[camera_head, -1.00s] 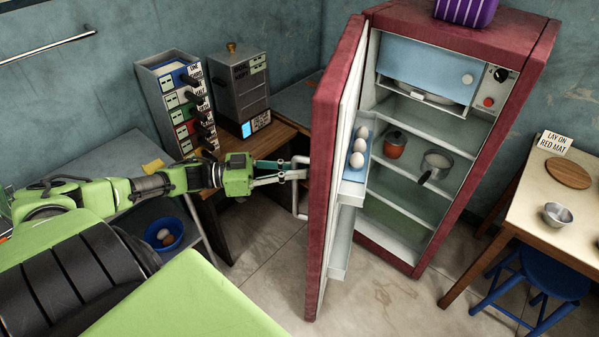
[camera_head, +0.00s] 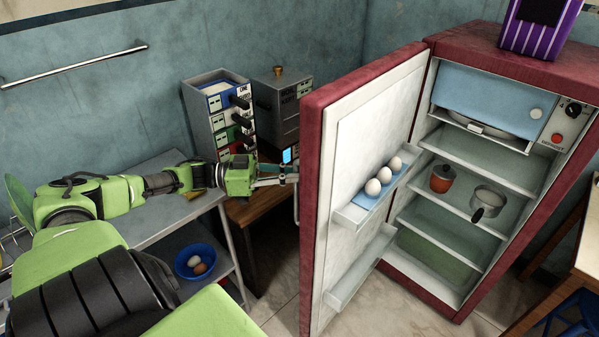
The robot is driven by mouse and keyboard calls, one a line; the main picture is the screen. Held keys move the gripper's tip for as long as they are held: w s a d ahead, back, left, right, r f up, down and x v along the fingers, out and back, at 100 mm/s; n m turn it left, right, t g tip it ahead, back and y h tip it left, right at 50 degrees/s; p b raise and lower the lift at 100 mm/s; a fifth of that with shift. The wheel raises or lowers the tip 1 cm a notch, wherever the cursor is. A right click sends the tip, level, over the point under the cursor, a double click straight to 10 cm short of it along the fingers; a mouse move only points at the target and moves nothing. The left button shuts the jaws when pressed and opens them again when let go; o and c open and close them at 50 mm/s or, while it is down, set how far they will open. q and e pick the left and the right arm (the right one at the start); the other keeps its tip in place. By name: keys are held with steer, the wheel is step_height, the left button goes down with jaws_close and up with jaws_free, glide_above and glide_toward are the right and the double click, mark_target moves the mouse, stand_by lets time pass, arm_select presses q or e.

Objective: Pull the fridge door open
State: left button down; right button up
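The red fridge (camera_head: 484,55) stands at the right. Its door (camera_head: 368,123) is swung wide open to the left, with its white inner side and shelves facing me. My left gripper (camera_head: 290,172) is at the outer, left side of the door, by the pale handle (camera_head: 296,205). The door edge hides most of the handle and the fingertips, so I cannot tell whether the fingers close on it. My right gripper is not in view.
Eggs (camera_head: 384,174) sit on the door's upper shelf. A red pot (camera_head: 442,178) and a saucepan (camera_head: 488,202) stand inside the fridge. A grey metal table (camera_head: 160,222) with a blue bowl (camera_head: 195,262) is at the left. Floor (camera_head: 385,305) is clear below the door.

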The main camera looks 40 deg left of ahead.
arm_select(q)
steer(key=shift+a+f, duration=0.1)
steer(key=shift+a, duration=0.15)
steer(key=c, duration=2.1)
jaws_free()
steer(key=v, duration=1.2)
